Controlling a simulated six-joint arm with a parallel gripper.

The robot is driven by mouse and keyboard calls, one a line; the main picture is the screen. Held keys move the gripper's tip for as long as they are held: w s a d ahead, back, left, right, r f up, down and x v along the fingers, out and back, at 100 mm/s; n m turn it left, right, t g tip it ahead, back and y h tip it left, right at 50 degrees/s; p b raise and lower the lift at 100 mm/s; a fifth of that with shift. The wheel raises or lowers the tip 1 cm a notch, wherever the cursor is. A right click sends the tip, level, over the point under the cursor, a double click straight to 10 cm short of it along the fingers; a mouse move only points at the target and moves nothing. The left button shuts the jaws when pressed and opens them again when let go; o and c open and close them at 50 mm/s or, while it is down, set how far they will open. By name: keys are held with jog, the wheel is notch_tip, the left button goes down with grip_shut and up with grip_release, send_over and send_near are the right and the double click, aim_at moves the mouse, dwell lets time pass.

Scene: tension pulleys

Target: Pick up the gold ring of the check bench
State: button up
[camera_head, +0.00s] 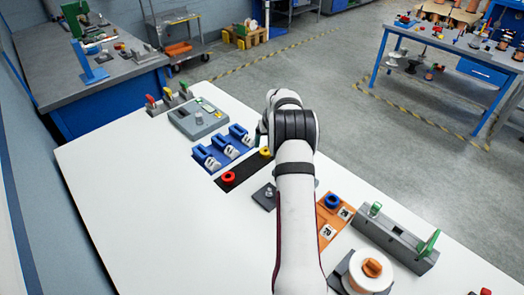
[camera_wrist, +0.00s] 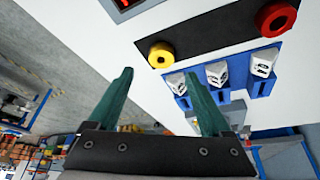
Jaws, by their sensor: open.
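The gold ring (camera_head: 265,152) sits on the black strip (camera_head: 245,170) at its far end, partly beside my arm in the head view. In the wrist view the gold ring (camera_wrist: 160,55) is a yellow ring with a dark centre, lying on the black strip (camera_wrist: 215,30). My gripper (camera_wrist: 156,80) shows two teal fingers, spread apart and empty. The ring appears beyond the fingertips, between them in the picture and not touched. In the head view my gripper is mostly hidden behind my arm. A red ring (camera_head: 228,178) sits at the strip's other end.
Blue fixtures (camera_head: 222,148) with grey clamps stand right beside the strip. A grey box (camera_head: 198,118) lies behind them. An orange plate (camera_head: 326,224) with a blue ring (camera_head: 332,201) and a white spool (camera_head: 366,277) are at the right. The white table's left side is clear.

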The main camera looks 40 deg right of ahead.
aim_at(266, 149)
jog(key=x, duration=0.7)
jog(key=shift+w+f, duration=0.2)
jog(key=shift+w, duration=0.05)
grip_shut()
